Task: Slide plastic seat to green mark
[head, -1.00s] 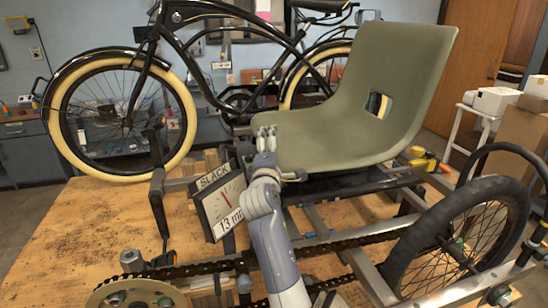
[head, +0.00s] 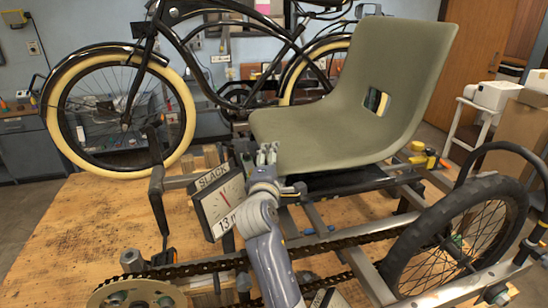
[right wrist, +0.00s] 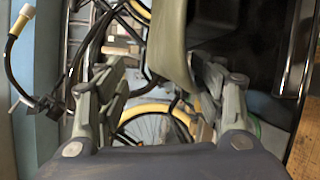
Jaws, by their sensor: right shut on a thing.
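The olive-green plastic seat (head: 345,85) sits upright on the trike frame's rails (head: 350,186), with a square hole in its backrest. My right gripper (head: 266,153) is at the seat's front left edge and is shut on it. In the right wrist view, the seat's edge (right wrist: 172,42) comes down between the two fingers of the right gripper (right wrist: 160,95). The finger contact is partly hidden in the head view. I cannot make out a green mark on the rails. My left gripper is not in view.
A slack gauge (head: 217,203) stands close left of my right arm. The chain (head: 330,243) and spoked trike wheel (head: 455,240) lie in front and to the right. A yellow object (head: 424,158) is behind the rails. A bicycle (head: 125,115) stands behind the wooden table (head: 70,230).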

